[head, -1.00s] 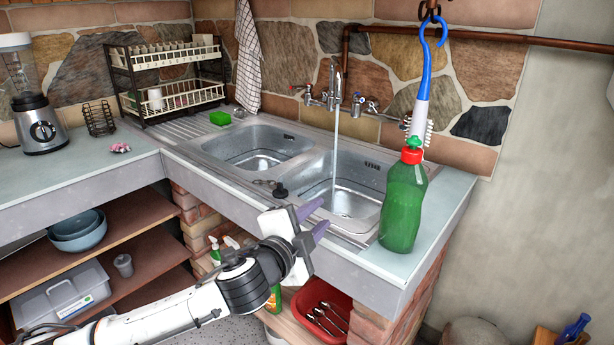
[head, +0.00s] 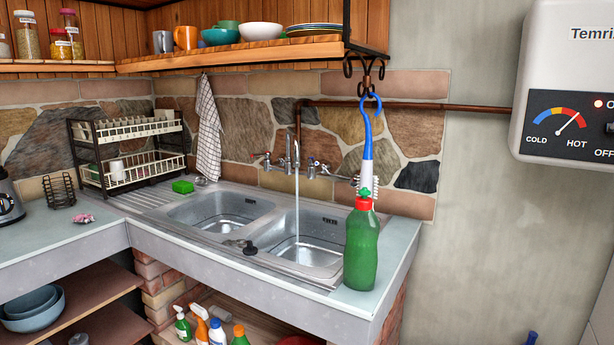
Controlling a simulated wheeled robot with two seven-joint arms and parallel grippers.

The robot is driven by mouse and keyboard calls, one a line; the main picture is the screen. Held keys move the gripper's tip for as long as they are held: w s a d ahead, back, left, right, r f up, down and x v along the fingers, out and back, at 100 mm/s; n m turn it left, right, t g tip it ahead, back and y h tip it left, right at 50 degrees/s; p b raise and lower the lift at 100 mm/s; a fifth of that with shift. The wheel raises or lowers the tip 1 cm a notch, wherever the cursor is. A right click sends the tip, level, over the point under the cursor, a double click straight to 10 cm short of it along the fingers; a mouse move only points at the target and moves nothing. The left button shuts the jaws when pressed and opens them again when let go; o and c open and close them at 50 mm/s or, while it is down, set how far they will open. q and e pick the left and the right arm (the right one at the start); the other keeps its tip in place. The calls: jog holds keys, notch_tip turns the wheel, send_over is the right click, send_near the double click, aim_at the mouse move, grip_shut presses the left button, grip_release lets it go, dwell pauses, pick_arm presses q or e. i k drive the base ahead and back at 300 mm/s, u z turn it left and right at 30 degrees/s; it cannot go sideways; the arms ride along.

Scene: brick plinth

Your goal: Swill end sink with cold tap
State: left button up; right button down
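The double steel sink has a left basin (head: 222,212) and a right end basin (head: 312,249). A stream of water (head: 297,215) falls from the tap spout (head: 289,150) into the right basin. The tap handles are on the wall behind, one on the left (head: 264,160) and others on the right (head: 318,168). Their hot and cold marks are too small to read. A black plug (head: 250,250) lies on the sink's front rim. The bottom of the right basin is partly hidden by the front rim. Neither of my grippers shows.
A green bottle (head: 361,248) stands at the counter's right end, below a hanging blue-handled brush (head: 367,150). A green sponge (head: 183,187) and dish rack (head: 130,150) are at the left. A water heater (head: 570,85) hangs on the right wall. A shelf (head: 230,54) is above.

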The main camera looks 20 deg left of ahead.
aim_at(312, 161)
jog(key=u, duration=0.5)
jog(key=i, duration=1)
jog(key=z, duration=0.65)
